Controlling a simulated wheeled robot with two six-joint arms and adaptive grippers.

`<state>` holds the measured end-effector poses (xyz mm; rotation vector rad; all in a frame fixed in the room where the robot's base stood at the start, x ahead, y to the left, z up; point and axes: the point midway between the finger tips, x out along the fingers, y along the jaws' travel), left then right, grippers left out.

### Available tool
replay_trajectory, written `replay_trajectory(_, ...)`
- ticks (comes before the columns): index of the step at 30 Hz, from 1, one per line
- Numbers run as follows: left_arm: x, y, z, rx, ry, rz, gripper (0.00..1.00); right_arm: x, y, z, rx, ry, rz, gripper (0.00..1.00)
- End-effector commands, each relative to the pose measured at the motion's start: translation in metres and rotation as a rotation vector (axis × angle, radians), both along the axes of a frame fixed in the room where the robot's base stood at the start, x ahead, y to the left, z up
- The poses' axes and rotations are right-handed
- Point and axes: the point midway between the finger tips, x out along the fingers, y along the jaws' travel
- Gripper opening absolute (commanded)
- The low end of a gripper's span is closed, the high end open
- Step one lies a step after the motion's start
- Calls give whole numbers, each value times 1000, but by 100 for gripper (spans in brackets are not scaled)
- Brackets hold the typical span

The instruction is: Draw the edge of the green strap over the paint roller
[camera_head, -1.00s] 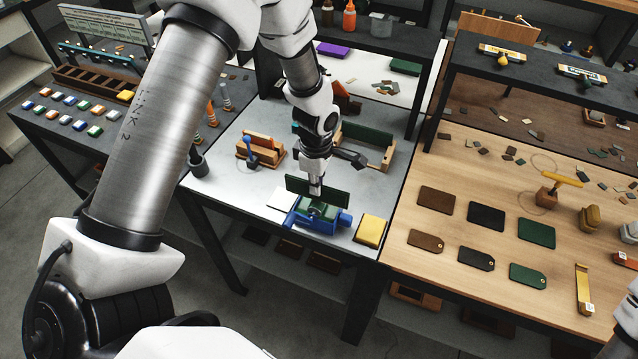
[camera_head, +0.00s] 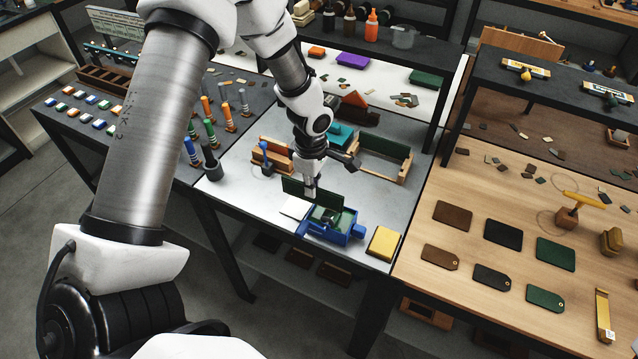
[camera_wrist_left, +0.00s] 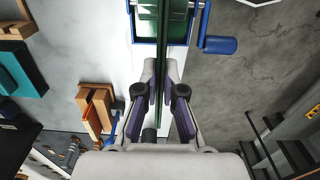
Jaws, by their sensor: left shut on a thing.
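The dark green strap (camera_head: 326,194) stands on edge as a thin upright strip behind the blue frame. My left gripper (camera_head: 310,190) is shut on it, near its middle in the head view. The paint roller (camera_head: 324,215), with a green surface, lies in a blue frame (camera_head: 350,233) just in front of the strap. In the left wrist view the fingers (camera_wrist_left: 164,85) pinch the strap (camera_wrist_left: 161,60) edge-on, and it runs up past the roller (camera_wrist_left: 178,25). I cannot tell whether strap and roller touch. My right gripper is out of view.
A white pad (camera_head: 295,207) lies left of the frame and a yellow block (camera_head: 383,243) right of it. A wooden holder (camera_head: 275,154) and an open wooden tray (camera_head: 405,172) stand behind. Grey tabletop is free between the strap and that tray.

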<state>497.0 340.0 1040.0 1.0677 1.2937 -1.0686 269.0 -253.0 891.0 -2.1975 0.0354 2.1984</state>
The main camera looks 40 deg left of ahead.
Motion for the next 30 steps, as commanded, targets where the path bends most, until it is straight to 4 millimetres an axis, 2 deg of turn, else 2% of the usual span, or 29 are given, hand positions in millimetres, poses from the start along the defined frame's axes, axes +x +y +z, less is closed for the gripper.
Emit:
replay_trajectory(5,-2,10,-1,-1,0,1,0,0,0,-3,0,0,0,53)
replay_trajectory(14,-2,10,0,1,0,0,0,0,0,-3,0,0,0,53)
replay_trajectory(30,4,-21,0,1,0,0,0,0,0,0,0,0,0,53)
